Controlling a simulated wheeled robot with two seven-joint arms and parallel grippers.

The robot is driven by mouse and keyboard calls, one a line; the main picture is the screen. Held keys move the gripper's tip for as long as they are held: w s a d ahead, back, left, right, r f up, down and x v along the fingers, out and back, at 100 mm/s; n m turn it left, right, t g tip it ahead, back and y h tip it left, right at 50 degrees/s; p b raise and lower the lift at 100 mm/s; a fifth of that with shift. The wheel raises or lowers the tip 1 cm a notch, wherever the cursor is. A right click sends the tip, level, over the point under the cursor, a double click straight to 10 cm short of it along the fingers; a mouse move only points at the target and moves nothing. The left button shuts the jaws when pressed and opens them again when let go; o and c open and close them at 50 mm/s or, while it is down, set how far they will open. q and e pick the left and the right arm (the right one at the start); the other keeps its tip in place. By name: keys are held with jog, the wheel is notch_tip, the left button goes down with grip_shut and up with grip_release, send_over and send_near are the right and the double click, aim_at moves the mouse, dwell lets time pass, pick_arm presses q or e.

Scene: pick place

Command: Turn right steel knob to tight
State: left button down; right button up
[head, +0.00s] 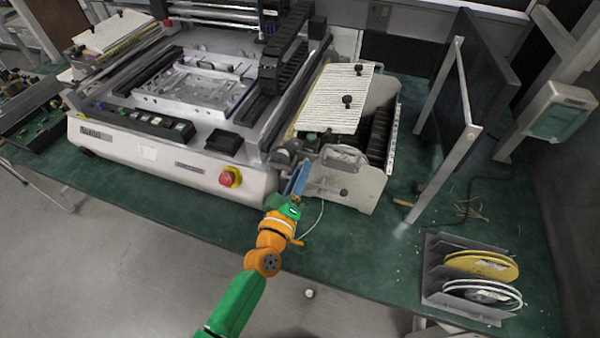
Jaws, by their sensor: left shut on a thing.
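My left gripper (299,178) reaches up to the front right corner of the machine (180,165). Its narrow blue fingers are shut on a small steel knob there, which they mostly cover. The knob's turned angle cannot be made out. A round grey steel part (282,157) shows just left of the fingertips. My right gripper is not in view.
A feeder unit (355,180) with a metal handle stands right of the fingers, under a ribbed white plate (340,98) with black knobs. A red stop button (230,177) is to the left. A reel rack (437,275) and a monitor (465,85) stand farther right.

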pick_arm(q)
jog(key=c, duration=0.6)
grip_release()
jog(key=v, duration=0.7)
